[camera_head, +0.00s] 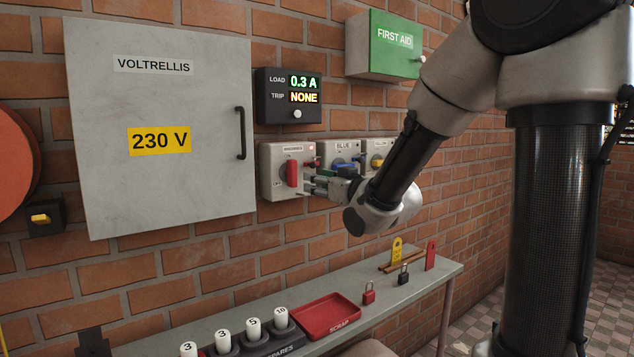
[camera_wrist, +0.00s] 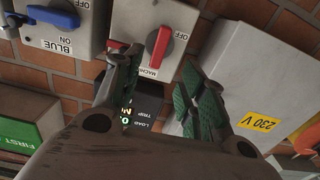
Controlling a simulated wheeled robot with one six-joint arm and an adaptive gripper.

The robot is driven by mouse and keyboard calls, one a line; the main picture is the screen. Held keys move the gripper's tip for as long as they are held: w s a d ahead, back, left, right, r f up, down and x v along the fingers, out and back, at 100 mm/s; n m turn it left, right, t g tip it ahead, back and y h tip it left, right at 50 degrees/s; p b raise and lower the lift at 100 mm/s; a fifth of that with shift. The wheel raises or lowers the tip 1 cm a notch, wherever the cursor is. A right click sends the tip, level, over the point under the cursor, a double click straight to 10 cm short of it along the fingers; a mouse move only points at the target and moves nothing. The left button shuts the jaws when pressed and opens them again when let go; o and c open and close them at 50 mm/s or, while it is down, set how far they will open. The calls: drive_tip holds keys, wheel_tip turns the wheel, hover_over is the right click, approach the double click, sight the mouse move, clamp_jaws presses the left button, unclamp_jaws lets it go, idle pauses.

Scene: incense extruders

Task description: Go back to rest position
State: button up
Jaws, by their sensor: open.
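My gripper (camera_head: 318,187) is open, in front of the row of switch boxes on the brick wall. In the wrist view my gripper (camera_wrist: 160,82) has its green-padded fingers spread, with nothing between them. The grey box with the red rotary handle (camera_head: 291,173) is just left of the fingers; its handle stands upright. In the wrist view this red handle (camera_wrist: 160,45) lies beyond the fingertips, apart from them as far as I can tell. The blue switch (camera_head: 345,165) is partly behind my gripper. The yellow switch (camera_head: 378,162) is partly covered by my arm.
A grey 230 V cabinet (camera_head: 160,190) is on the left. A load display (camera_head: 288,96) reads 0.3 A and NONE. A green first aid box (camera_head: 385,48) hangs above. Below, a shelf (camera_head: 400,298) holds a red tray (camera_head: 325,317), padlocks and tags. Air between wall and shelf front is open.

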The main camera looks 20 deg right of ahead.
drive_tip(key=s+d+f+m+g+h, duration=0.1)
drive_tip(key=s+d+f+g+h, duration=0.15)
drive_tip(key=f, duration=0.35)
drive_tip(key=s+d+f+g+h, duration=0.1)
drive_tip(key=d+f+g, duration=0.1)
drive_tip(key=f+g, duration=0.35)
drive_tip(key=s+d+f+m+g+h, duration=0.1)
drive_tip(key=s+d+f+g+h, duration=0.2)
drive_tip(key=s, duration=0.6)
drive_tip(key=s+d+r+m+g, duration=0.1)
drive_tip(key=s+r, duration=0.1)
drive_tip(key=s, duration=0.8)
drive_tip(key=s+d+r+g, duration=0.1)
drive_tip(key=s+d+r, duration=0.1)
drive_tip(key=s, duration=0.8)
drive_tip(key=shift+s+r+m+y, duration=0.2)
drive_tip(key=shift+r+m+y, duration=0.15)
drive_tip(key=shift+m+y, duration=0.1)
drive_tip(key=shift+d, duration=0.1)
